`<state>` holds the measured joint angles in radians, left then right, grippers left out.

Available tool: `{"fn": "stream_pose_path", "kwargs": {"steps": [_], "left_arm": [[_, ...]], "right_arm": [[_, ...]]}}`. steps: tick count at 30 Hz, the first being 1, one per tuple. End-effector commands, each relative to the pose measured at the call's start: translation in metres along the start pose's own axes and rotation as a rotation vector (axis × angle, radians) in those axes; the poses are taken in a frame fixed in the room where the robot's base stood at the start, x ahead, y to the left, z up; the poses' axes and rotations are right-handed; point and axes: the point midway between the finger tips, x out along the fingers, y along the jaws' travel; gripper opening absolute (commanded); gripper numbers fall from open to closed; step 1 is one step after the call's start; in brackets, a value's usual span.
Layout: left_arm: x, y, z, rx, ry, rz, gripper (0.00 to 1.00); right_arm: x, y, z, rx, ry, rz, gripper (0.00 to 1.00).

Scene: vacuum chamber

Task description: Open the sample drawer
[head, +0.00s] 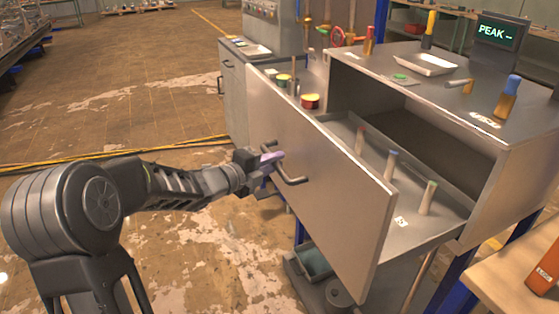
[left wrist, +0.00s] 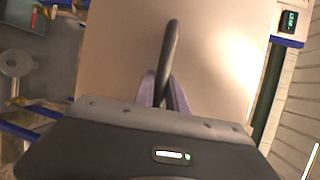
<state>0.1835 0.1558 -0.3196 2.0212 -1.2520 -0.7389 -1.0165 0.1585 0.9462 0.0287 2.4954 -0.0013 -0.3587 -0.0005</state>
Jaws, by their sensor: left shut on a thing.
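The sample drawer (head: 420,238) is pulled out of the grey cabinet, and its inside shows behind a tall metal front panel (head: 340,200). A dark bar handle (head: 294,181) stands out from the panel. My left gripper (head: 272,160) is shut on the handle. In the left wrist view the handle (left wrist: 170,50) runs between the purple fingers (left wrist: 165,92), with the panel (left wrist: 225,50) behind it. Several vials with coloured caps (head: 391,162) stand upright in the drawer. My right gripper is not in view.
The cabinet top holds a white tray (head: 425,64), a blue-capped bottle (head: 508,96) and a PEAK display (head: 499,33). A wooden surface (head: 500,285) with an orange bottle (head: 546,270) is at the lower right. Worn floor (head: 110,110) lies open at the left.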

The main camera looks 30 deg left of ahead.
Motion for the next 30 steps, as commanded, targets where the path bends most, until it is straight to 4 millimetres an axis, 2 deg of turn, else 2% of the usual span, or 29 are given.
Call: {"fn": "stream_pose_path", "kwargs": {"steps": [4,5,12,23,30], "left_arm": [[0.001,0.002,-0.001,0.000,0.002,0.004,0.00],[0.001,0.002,-0.001,0.000,0.002,0.004,0.18],[0.001,0.001,-0.001,0.000,0.001,0.002,0.38],[-0.004,0.000,0.000,0.000,-0.001,-0.001,0.38],[-0.037,0.000,0.001,0.000,-0.002,-0.001,0.38]], "right_arm": [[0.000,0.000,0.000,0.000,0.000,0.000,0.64],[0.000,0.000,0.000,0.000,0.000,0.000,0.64],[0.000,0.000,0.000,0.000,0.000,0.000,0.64],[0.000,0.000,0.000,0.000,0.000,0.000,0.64],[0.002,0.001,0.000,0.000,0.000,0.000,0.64]]}}
